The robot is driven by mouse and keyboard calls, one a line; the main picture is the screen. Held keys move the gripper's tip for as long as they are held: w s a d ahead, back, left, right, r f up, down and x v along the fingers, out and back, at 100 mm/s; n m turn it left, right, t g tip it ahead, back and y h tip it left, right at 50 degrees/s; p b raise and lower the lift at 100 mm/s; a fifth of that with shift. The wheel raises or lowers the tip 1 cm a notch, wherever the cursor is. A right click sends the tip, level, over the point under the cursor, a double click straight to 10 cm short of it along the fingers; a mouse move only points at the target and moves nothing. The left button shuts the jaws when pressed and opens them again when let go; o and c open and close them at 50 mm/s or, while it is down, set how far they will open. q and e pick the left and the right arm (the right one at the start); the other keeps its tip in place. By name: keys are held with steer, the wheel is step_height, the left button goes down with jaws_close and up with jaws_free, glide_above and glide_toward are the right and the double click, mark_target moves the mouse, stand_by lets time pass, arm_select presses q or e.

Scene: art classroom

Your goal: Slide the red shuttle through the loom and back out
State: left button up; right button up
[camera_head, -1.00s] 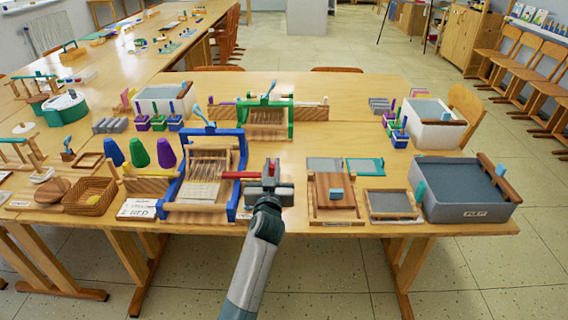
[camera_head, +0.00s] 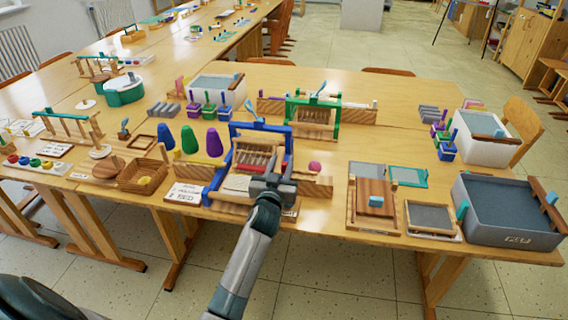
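The loom with the blue frame (camera_head: 232,131) stands near the front edge of the table, with pale threads across its middle. The red shuttle (camera_head: 237,183) shows as a short red bar low in the loom's opening, pointing left. My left gripper (camera_head: 268,183) is at the loom's front right post and appears shut on the shuttle's right end. The gripper hides that end and part of the post. Whether the shuttle passes between the threads cannot be told. My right gripper is not in view.
Yarn cones (camera_head: 190,140) and a lettered card (camera_head: 187,194) stand left of the loom. A pink ball (camera_head: 315,166) sits to its right, beyond the gripper. A green loom (camera_head: 290,110) is behind. Wooden frames (camera_head: 372,198) and a grey bin (camera_head: 508,240) lie further right.

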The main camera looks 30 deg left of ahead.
arm_select(q)
steer(key=shift+d, duration=0.15)
